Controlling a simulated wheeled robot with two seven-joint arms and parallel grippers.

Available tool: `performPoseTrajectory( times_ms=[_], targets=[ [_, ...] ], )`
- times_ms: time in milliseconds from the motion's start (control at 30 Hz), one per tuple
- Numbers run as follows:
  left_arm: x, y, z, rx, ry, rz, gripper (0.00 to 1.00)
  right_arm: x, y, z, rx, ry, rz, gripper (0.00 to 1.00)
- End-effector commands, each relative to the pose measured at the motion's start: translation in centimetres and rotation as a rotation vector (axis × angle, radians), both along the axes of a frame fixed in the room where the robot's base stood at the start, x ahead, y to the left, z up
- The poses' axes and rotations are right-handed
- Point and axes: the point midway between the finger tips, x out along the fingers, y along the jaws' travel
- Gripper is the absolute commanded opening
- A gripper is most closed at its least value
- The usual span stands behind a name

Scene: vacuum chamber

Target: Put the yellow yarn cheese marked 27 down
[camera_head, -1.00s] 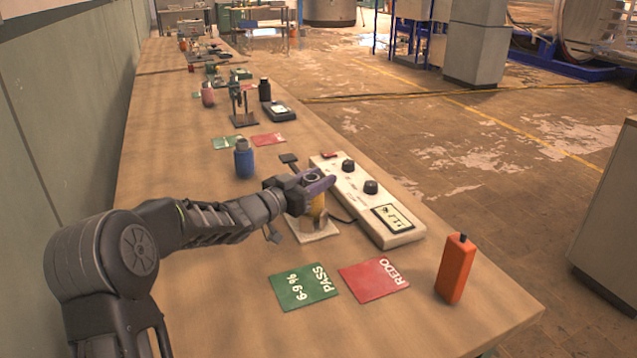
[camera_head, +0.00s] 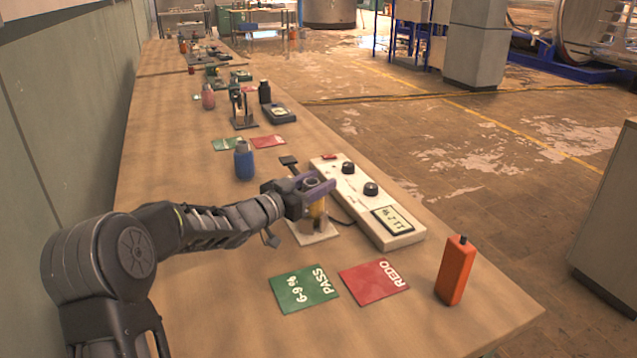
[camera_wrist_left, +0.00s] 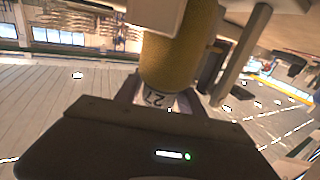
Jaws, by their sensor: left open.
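The yellow yarn cheese (camera_head: 317,210) stands upright on a pale square plate (camera_head: 301,236) beside the white meter. It also shows in the left wrist view (camera_wrist_left: 180,55), with a white label reading 27. My left gripper (camera_head: 319,185) is open, with its purple fingers around the upper part of the cheese. The fingers partly hide the cheese. I cannot tell whether either finger touches it. My right gripper is not in view.
The white meter (camera_head: 345,178) has black knobs and a display seeming to read 11.2. A blue bottle (camera_head: 244,160) stands behind the left arm.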

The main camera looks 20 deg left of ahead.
Motion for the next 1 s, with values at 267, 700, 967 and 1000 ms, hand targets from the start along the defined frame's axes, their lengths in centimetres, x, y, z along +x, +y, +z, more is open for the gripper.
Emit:
performPoseTrajectory(
  times_ms=[267,700,967,1000],
  targets=[
    [-4.6,1.8,0.0,0.0,0.001,0.004,0.46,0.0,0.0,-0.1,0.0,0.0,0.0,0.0],
    [-10.7,3.8,-0.1,0.0,0.0,0.002,0.46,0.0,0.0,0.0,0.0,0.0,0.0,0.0],
    [-10.8,3.8,-0.1,-0.001,0.001,0.001,0.46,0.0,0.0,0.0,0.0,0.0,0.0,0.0],
    [-10.8,3.8,-0.1,-0.001,0.001,0.001,0.46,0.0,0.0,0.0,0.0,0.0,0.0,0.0]
  ],
)
